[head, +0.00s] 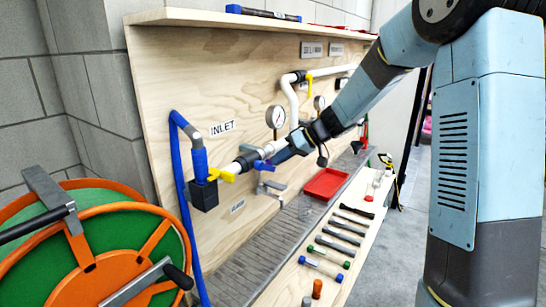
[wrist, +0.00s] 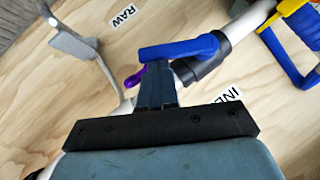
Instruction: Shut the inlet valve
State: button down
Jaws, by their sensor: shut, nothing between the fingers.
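The INLET label (head: 223,128) is on the plywood panel, above a pipe with a yellow lever (head: 222,176) near the blue hose. A blue lever (head: 264,165) sits farther right on the same pipe run. It also shows in the wrist view (wrist: 180,48), lying roughly crosswise just beyond my fingertips. My gripper (head: 277,157) is shut and empty beside this blue lever. In the wrist view my gripper (wrist: 157,70) has its fingers together; I cannot tell whether they touch the lever. A small purple part (wrist: 135,77) shows left of the fingers. The valve body is partly hidden.
A blue hose (head: 183,190) hangs at the left, beside an orange and green hose reel (head: 120,260). A gauge (head: 275,117) and white pipes are on the panel. A red tray (head: 325,183) and several tools lie below. Open floor shows at the right.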

jog(key=shift+f, duration=0.4)
